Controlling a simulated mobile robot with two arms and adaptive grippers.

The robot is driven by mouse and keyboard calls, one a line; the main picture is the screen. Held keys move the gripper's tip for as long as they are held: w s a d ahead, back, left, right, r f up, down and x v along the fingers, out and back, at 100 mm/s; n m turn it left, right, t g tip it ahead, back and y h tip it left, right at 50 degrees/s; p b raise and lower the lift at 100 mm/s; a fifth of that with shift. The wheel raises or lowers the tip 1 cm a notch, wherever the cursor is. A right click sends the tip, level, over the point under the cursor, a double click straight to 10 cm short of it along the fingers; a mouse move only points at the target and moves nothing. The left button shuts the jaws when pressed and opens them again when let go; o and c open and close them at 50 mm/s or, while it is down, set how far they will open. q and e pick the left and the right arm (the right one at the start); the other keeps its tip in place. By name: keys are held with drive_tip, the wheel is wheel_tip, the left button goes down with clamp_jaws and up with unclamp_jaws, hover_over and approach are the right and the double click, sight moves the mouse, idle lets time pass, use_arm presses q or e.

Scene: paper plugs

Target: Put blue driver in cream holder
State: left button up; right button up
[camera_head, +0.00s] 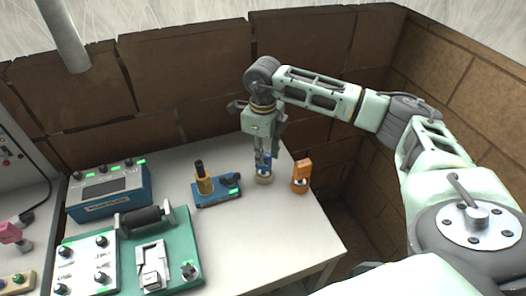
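My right gripper (264,150) points down near the table's back right edge. Its fingers are around the blue driver (266,161) and appear shut on it. The driver is small and partly hidden by the fingers. The cream holder (264,179) is a small round piece on the table directly below the driver. The driver's lower end meets or overlaps the holder in the picture. I cannot tell whether it is inside the holder or just above it. My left gripper is not in view.
An orange block-like tool (301,175) stands close right of the holder. A blue base with a brass-coloured post (204,182) stands to the left. A blue instrument box (108,190) and a green panel (182,250) fill the table's left. The front right tabletop (280,240) is clear.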

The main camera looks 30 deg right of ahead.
drive_tip(key=o, duration=0.3)
drive_tip(key=shift+r, duration=0.2)
drive_tip(key=shift+w+r, duration=0.1)
drive_tip(key=shift+r, duration=0.15)
wheel_tip(320, 180, up, 11)
drive_tip(key=b, duration=0.3)
drive_tip(key=shift+r, duration=0.2)
drive_tip(key=shift+d, duration=0.1)
